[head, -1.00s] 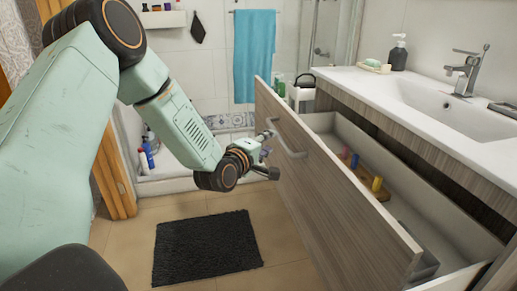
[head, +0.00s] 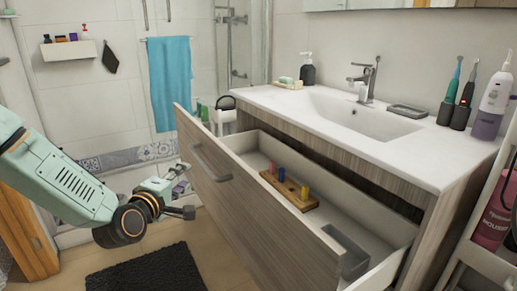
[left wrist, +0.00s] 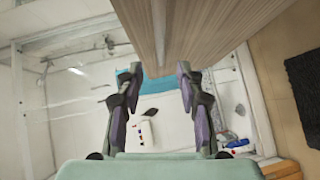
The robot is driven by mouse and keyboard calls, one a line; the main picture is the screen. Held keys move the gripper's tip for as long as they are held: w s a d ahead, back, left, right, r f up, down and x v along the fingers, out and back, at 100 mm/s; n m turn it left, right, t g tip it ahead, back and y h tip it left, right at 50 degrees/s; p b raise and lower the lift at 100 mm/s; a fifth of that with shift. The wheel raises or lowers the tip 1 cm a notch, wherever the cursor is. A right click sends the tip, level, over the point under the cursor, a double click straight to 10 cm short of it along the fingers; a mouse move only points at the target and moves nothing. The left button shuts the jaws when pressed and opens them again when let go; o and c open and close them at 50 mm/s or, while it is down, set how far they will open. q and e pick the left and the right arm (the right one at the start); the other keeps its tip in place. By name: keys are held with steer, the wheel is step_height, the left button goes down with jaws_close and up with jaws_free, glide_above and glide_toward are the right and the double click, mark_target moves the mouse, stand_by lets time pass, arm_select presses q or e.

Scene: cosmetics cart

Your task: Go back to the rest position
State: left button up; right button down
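My left gripper (head: 184,190) is in the lower left of the head view, in front of the open drawer (head: 262,225) and close to its metal handle (head: 211,165). In the left wrist view its two fingers (left wrist: 160,70) stand apart with nothing between them. The drawer's wooden front also fills the top of the left wrist view (left wrist: 190,30). The left arm comes in bent from the left edge. My right gripper is not in view.
The drawer holds a wooden tray (head: 304,203) with small coloured items. A white sink counter (head: 290,100) is above it, with toothbrushes at its right end. A white cart (head: 484,258) stands at the right edge. A dark mat (head: 150,272) lies on the floor.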

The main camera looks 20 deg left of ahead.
arm_select(q)
steer(key=s+d+f+m+g+h+p, duration=0.1)
steer(key=s+d+f+m+g, duration=0.45)
steer(key=s+f, duration=0.3)
steer(key=s+d+f+m+g+h, duration=0.1)
steer(key=s+d+f+m+g, duration=0.45)
steer(key=f, duration=0.45)
steer(key=s+d+f+m+g, duration=0.1)
steer(key=s+f+m, duration=0.1)
steer(key=s, duration=0.6)
steer(key=s+d+f+m+g+p, duration=0.1)
steer(key=s+f+m+g, duration=0.1)
steer(key=s, duration=0.6)
steer(key=s+d+f+m+g+p, duration=0.1)
steer(key=s+f, duration=0.3)
steer(key=s, duration=0.5)
steer(key=shift+d+m+g+y, duration=0.3)
steer(key=shift+m+g+y, duration=0.1)
steer(key=shift+g, duration=0.3)
steer(key=shift+w+r, duration=0.1)
